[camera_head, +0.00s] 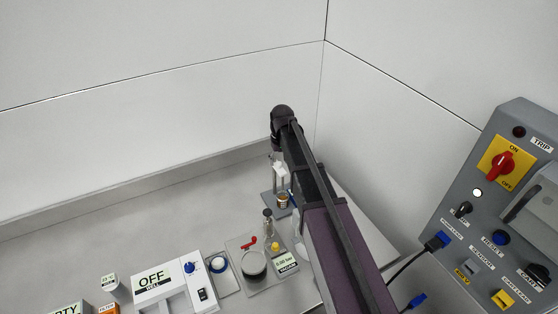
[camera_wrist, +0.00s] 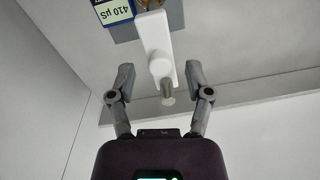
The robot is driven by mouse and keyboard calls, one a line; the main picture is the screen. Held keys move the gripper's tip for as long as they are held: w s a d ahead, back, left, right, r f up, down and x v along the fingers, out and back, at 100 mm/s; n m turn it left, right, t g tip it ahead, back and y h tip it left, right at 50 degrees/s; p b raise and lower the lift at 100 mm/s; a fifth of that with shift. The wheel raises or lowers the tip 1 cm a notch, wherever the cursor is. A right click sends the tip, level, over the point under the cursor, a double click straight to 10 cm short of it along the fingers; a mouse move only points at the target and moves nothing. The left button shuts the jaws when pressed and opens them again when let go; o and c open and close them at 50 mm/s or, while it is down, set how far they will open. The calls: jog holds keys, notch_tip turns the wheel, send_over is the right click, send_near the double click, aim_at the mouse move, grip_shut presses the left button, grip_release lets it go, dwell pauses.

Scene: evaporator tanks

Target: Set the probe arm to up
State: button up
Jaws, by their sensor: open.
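The probe arm, a white bar with a rounded knob (camera_wrist: 158,65), shows in the wrist view between the fingers of my gripper (camera_wrist: 160,76). A short metal cylinder (camera_wrist: 167,95) shows at its end. My gripper is open, with one finger on each side of the white part, and no clear contact shows. In the head view the white probe stand (camera_head: 280,173) rises from a grey base near the back wall, beside a small cup (camera_head: 283,201). My own arm hides much of the gripper there. Whether the probe arm is up or down cannot be told clearly.
A display reading 410 µS (camera_wrist: 112,12) is close by in the wrist view. A glass vessel set (camera_head: 253,264) and a white box marked OFF (camera_head: 165,285) stand left of my arm. A grey control panel (camera_head: 500,215) is at right. Walls close off the back.

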aim_at(279, 173)
jog(key=shift+f, duration=0.1)
notch_tip(279, 173, down, 6)
jog(key=b, duration=0.6)
jog(key=shift+f, duration=0.15)
jog(key=r+p, duration=1.3)
jog(key=r, duration=0.1)
jog(key=shift+d, duration=0.35)
jog(key=s+d+f+m+b, duration=0.1)
jog(key=s+d+f+b, duration=0.2)
jog(key=s, duration=0.4)
jog(key=s+d+f+b, duration=0.3)
jog(key=s+f+b, duration=0.2)
jog(key=s, duration=0.3)
jog(key=s+d+f+m+b, duration=0.1)
jog(key=s+d+f+b, duration=0.3)
jog(key=s, duration=0.4)
jog(key=shift+f+m+h+b, duration=0.3)
jog(key=shift+f+b, duration=0.25)
jog(key=shift+f, duration=0.25)
jog(key=shift+a, duration=0.1)
dwell(1.9)
